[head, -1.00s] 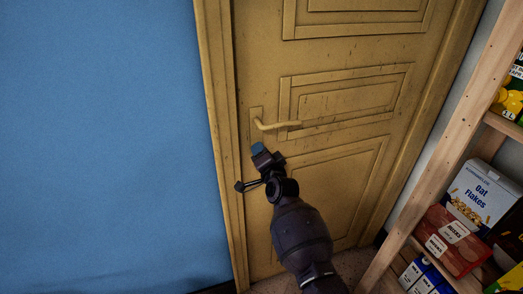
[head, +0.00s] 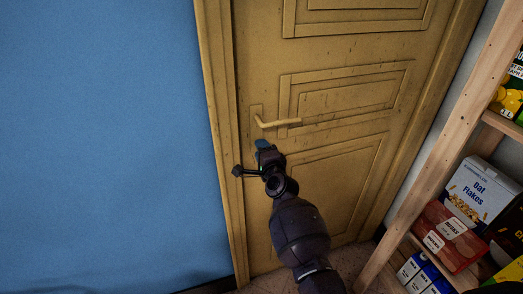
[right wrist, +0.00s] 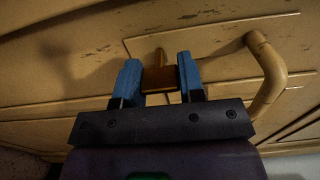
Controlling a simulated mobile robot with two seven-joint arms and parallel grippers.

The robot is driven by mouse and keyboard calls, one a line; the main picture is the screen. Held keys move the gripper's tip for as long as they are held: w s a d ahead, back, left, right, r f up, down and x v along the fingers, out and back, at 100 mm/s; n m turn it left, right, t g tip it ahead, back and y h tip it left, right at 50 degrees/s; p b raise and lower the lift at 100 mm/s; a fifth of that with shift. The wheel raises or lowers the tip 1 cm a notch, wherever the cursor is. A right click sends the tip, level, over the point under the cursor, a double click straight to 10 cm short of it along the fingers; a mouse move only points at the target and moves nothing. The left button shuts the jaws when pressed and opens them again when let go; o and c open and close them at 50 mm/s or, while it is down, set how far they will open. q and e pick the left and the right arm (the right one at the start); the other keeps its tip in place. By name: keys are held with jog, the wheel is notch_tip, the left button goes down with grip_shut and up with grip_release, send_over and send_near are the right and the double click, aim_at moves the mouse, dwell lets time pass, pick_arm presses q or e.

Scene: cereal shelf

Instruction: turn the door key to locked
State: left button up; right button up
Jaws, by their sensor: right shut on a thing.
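The yellow-brown door (head: 345,100) is shut, with its bent handle (head: 275,123) on the left side. My right gripper (head: 262,145) is at the door just below the handle. In the right wrist view, its two blue fingers (right wrist: 160,78) are closed on the brown key (right wrist: 160,76), one on each side of its head. The key's thin end points at the door. Whether it sits in the keyhole cannot be told. The key is hidden behind the gripper in the head view. The handle (right wrist: 268,70) curves close to the right finger in the wrist view. My left gripper is not in view.
A blue wall (head: 100,140) stands left of the door frame (head: 222,140). On the right, a wooden shelf (head: 440,150) holds an Oat Flakes box (head: 480,190), a red box (head: 450,235) and other packages. The floor between door and shelf is clear.

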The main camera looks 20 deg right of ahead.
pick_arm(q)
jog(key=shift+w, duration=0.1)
pick_arm(e)
jog(key=o, duration=0.9)
jog(key=shift+o, duration=0.2)
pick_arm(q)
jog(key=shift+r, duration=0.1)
pick_arm(e)
jog(key=shift+s+p, duration=0.3)
jog(key=shift+s, duration=0.3)
pick_arm(q)
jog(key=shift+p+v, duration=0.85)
jog(key=shift+p, duration=0.3)
pick_arm(e)
jog(key=s, duration=0.9)
jog(key=shift+s+d, duration=0.2)
jog(key=shift+s, duration=0.1)
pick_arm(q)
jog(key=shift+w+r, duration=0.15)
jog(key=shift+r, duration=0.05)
